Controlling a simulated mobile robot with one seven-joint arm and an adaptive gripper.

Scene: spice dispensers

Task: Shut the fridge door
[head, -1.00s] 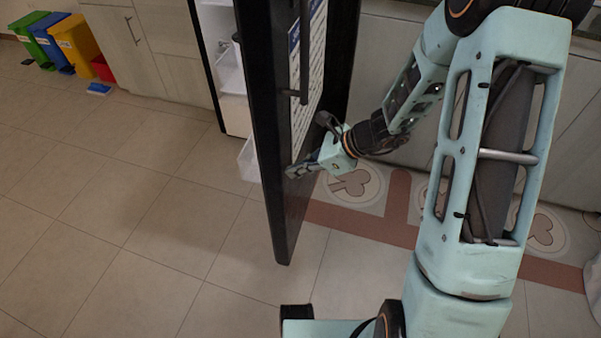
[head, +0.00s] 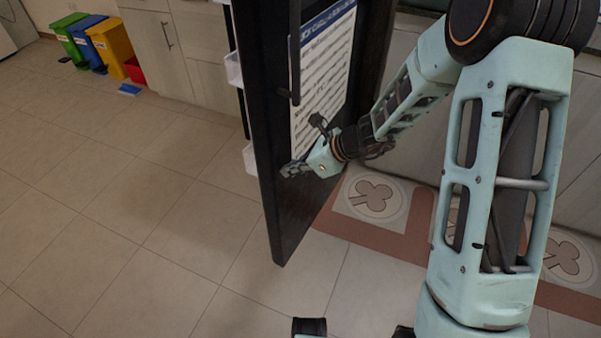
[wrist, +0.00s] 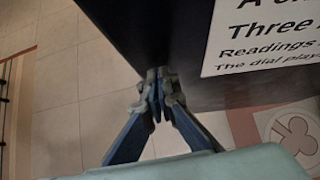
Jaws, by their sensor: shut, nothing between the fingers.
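The fridge door (head: 291,205) is a tall dark panel with a white printed sheet on its outer face, standing ajar in the head view. White door shelves show past its left edge. Its dark handle (head: 296,50) runs upright near that edge. My gripper (head: 290,170) is shut and empty, at the lower part of the door's outer face. In the wrist view my gripper (wrist: 157,82) has its fingertips together at the dark door panel (wrist: 180,40). I cannot tell for sure whether they touch it. The fridge interior is mostly hidden behind the door.
Green, blue and yellow bins (head: 107,43) and a red box (head: 134,70) stand at the far left. Pale cabinets (head: 195,50) line the back wall. A patterned mat (head: 372,195) lies right of the door. The tiled floor on the left is clear.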

